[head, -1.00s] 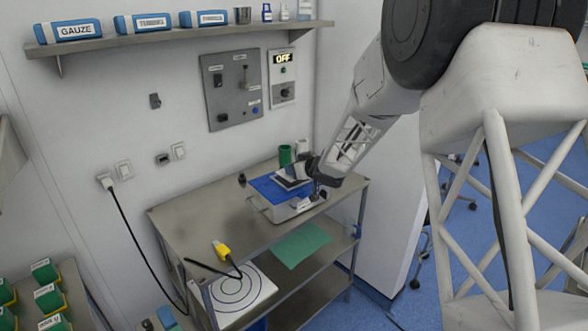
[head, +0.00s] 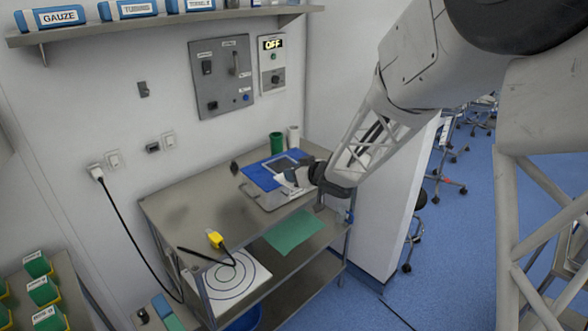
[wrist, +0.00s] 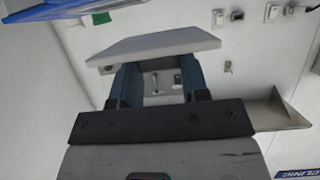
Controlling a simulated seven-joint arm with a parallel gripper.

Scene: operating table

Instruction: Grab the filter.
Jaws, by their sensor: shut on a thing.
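My gripper (wrist: 158,82) is shut on the filter, a flat light-grey panel (wrist: 155,45) that spans both fingertips in the wrist view. In the head view my gripper (head: 306,178) is at the near right side of a machine with a blue top (head: 257,176) on the steel cart. A dark rectangular area (head: 284,165) shows on the blue top. A pale piece beside my gripper may be the filter; it is small and partly hidden there. A corner of the blue top also shows at upper left in the wrist view (wrist: 45,9).
The steel cart (head: 190,205) has free room left of the machine. A green cup (head: 276,143) and a white cylinder (head: 293,137) stand behind it. A wall panel reads OFF (head: 271,44).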

